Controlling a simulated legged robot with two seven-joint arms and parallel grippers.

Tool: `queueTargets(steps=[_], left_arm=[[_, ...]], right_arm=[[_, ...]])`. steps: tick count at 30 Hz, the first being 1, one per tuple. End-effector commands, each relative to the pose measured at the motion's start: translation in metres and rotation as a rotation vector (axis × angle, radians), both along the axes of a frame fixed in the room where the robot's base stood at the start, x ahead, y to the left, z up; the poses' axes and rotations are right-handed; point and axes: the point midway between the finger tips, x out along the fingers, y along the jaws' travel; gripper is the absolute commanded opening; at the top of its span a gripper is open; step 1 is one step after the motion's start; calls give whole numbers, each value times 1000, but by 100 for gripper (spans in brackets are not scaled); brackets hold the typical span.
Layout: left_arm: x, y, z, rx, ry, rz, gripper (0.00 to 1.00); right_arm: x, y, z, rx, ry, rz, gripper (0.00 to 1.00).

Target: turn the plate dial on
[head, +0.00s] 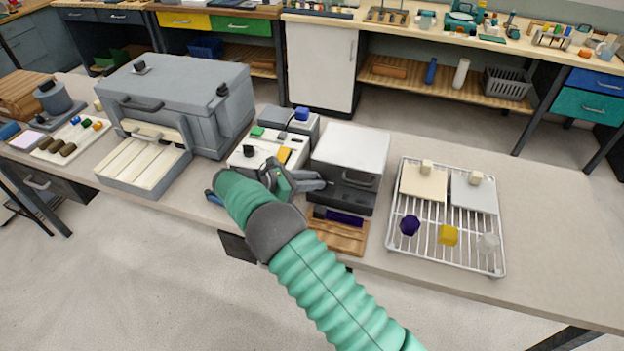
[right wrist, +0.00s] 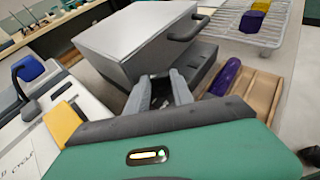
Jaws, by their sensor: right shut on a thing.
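The plate is a low box with a silver lid (head: 352,148) and a dark base (head: 350,197), standing mid-bench. The right wrist view shows its lid (right wrist: 140,42) and a curved dark handle (right wrist: 188,27). My right gripper (head: 322,184) reaches the plate's left front side from the left. In the right wrist view my right gripper (right wrist: 160,82) has its grey fingers shut on a small dark part at the base, which appears to be the dial. The fingers hide most of it, so its setting cannot be read. My left gripper is not in view.
A white control unit with a yellow block (head: 284,155) and a black knob (head: 249,150) is left of the plate. A wooden tray with a purple rod (head: 340,216) lies in front. A wire rack (head: 446,262) stands right. The bench's right end is clear.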

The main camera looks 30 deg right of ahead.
Motion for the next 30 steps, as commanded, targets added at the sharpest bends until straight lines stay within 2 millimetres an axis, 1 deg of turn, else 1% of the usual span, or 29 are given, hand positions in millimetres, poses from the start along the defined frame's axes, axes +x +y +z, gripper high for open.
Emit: queueTargets(steps=[8, 9, 12, 14, 30], left_arm=[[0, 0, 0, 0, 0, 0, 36], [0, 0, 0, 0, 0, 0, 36], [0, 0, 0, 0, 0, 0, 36], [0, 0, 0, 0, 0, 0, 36], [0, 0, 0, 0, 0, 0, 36]], right_arm=[[2, 1, 1, 1, -5, 3, 0], [2, 1, 1, 1, -5, 4, 29], [2, 0, 1, 1, -5, 3, 42], [2, 0, 1, 0, -4, 4, 49], [3, 0, 2, -1, -6, 6, 49]])
